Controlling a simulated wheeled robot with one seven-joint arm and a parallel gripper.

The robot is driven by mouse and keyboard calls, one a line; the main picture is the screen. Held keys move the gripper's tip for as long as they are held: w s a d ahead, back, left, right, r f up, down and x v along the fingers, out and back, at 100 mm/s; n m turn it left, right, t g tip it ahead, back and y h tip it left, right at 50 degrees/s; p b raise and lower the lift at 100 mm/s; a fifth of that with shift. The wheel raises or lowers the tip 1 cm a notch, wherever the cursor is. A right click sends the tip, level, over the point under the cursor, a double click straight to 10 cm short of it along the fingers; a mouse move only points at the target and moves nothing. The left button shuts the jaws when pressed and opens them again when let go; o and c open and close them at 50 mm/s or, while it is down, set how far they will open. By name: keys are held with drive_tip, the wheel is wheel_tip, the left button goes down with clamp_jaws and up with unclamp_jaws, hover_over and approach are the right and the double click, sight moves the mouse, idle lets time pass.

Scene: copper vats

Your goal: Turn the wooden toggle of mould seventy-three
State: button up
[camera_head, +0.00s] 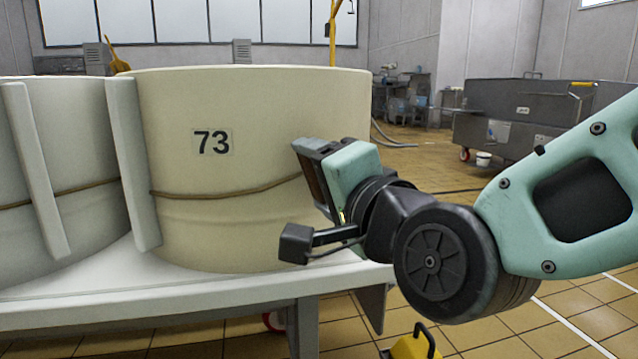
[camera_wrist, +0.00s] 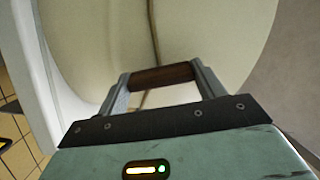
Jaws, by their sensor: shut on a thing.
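Mould seventy-three (camera_head: 250,110) is a large cream round mould with a black 73 label (camera_head: 212,142) on its side. A thin brown cord (camera_head: 225,194) runs around its lower half. In the wrist view the dark brown wooden toggle (camera_wrist: 163,76) lies crosswise on the cord, which passes behind it. My gripper (camera_wrist: 160,80) is shut on the toggle, one finger at each end. In the head view my gripper's body hides the toggle and the fingertips at the mould's right side.
The mould stands on a white table (camera_head: 200,287). Another corded mould (camera_head: 70,135) stands to the left, with upright white slats between. A yellow object (camera_head: 415,345) is on the tiled floor below. A grey vat (camera_head: 520,115) stands at the back right.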

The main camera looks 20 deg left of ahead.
drive_tip(key=shift+f+m+b, duration=0.1)
drive_tip(key=shift+m+b, duration=0.2)
drive_tip(key=shift+m, duration=1.7)
drive_tip(key=o, duration=1)
